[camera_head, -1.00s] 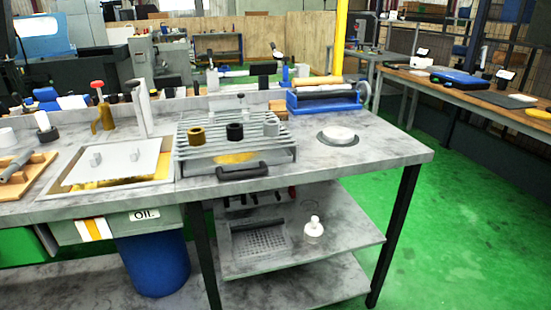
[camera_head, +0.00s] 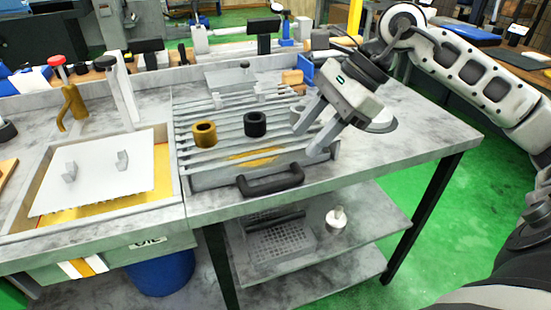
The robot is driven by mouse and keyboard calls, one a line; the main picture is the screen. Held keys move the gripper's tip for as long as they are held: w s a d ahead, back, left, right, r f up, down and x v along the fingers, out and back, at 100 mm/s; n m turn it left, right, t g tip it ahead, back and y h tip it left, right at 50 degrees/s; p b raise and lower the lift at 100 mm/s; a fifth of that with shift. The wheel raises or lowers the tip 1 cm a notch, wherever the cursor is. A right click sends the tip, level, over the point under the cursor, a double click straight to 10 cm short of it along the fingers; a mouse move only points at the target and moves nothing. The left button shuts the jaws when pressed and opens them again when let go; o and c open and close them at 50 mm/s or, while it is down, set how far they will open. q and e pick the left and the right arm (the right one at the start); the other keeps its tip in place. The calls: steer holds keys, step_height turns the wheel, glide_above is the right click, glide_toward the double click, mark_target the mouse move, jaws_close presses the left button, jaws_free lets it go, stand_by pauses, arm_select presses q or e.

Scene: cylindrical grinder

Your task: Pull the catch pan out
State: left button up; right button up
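The catch pan (camera_head: 222,182) sits under a slatted grey rack (camera_head: 196,114) on the grey workbench. Its black handle (camera_head: 270,181) sticks out at the front edge of the bench. A brass-coloured ring (camera_head: 204,134) and a black ring (camera_head: 255,124) stand on the slats. My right gripper (camera_head: 311,136) is above the right side of the rack, pointing down and left, its two fingers spread apart. It is to the right of and above the handle, not touching it. A grey ring seems partly hidden by its fingers. My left gripper is not in view.
A white lid with two knobs (camera_head: 95,178) lies over a yellow-lined basin at the left. A brass tap (camera_head: 74,108) stands behind it. Below, a shelf (camera_head: 370,222) holds a perforated tray (camera_head: 283,243) and a small white-topped object (camera_head: 336,219). The floor before the bench is partly clear.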

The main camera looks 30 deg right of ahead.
steer(key=d+r+h, duration=0.2)
steer(key=d, duration=0.2)
steer(key=p, duration=0.2)
glide_toward(286, 180)
steer(key=shift+n+h, duration=0.3)
steer(key=x, duration=0.8)
steer(key=shift+a+f, duration=0.15)
steer(key=shift+a, duration=0.2)
jaws_close()
